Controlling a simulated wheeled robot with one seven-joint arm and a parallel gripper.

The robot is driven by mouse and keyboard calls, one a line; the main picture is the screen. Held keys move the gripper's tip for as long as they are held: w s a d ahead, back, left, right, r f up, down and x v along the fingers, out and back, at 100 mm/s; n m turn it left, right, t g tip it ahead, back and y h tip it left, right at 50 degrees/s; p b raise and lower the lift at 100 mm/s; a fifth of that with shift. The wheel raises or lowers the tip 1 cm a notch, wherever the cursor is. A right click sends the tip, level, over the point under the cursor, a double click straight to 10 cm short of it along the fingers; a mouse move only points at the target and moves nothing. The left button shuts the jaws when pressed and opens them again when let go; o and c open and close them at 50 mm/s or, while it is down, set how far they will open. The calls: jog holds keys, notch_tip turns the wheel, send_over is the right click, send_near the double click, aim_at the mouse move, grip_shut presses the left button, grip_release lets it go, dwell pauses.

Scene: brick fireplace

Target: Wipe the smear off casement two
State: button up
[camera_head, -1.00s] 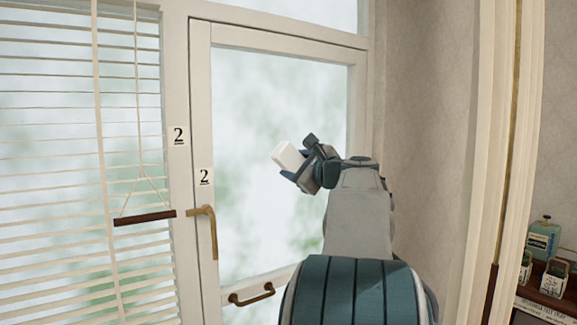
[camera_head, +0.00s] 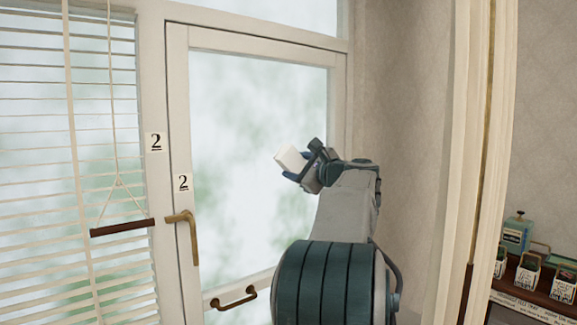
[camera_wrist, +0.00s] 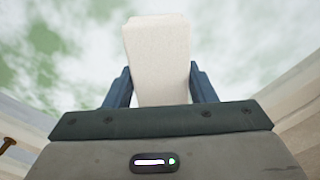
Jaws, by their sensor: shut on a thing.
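Casement two is a white-framed window (camera_head: 177,110) with a "2" label (camera_head: 183,183) on its frame and a brass lever handle (camera_head: 186,232). Its glass (camera_head: 240,130) looks misty, with pale white and green patches; I cannot tell a smear from the blurred view behind it. My gripper (camera_head: 291,168) is in front of the right part of the glass. It is shut on a white block-shaped pad (camera_head: 289,157). The wrist view also shows the pad (camera_wrist: 157,55) upright between the two blue fingers. I cannot tell whether the pad touches the glass.
A slatted blind (camera_head: 40,150) with a cord and brown bar (camera_head: 122,228) hangs at the left. A brown pull handle (camera_head: 234,298) is on the lower frame. A wooden shelf (camera_head: 535,303) with small boxes and a teal container (camera_head: 517,233) is at the right, past a pale upright trim (camera_head: 465,150).

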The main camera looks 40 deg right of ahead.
jog(key=shift+s, duration=0.15)
jog(key=shift+s+a+b, duration=0.2)
jog(key=shift+s+b, duration=0.7)
jog(key=shift+s, duration=2)
jog(key=s, duration=0.3)
jog(key=shift+a+b, duration=0.1)
jog(key=shift+b, duration=0.25)
